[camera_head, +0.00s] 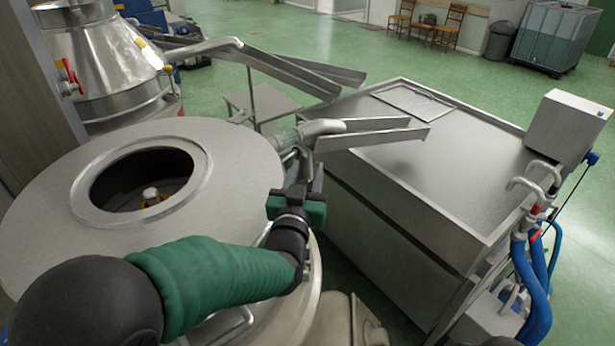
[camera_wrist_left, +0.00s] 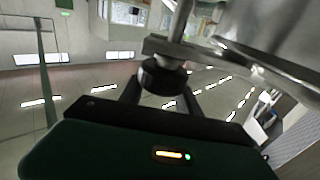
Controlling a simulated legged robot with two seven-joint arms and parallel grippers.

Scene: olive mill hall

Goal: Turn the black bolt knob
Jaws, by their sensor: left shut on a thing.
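The black bolt knob (camera_wrist_left: 162,75) is a short dark cylinder under a metal bracket in the left wrist view. My left gripper (camera_wrist_left: 162,86) has one finger on each side of it and is shut on it. In the head view my left gripper (camera_head: 303,174) reaches to the right side of the round steel vessel, just below the pipe and spout. The knob cannot be told apart from the dark fingers there. My right gripper is not in view.
The round steel vessel lid (camera_head: 235,165) has an open round hatch at left. A steel spout (camera_head: 370,138) reaches over a large steel tank (camera_head: 450,150) at right. Blue hoses (camera_head: 538,290) hang at the tank's right end. Green floor is free behind.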

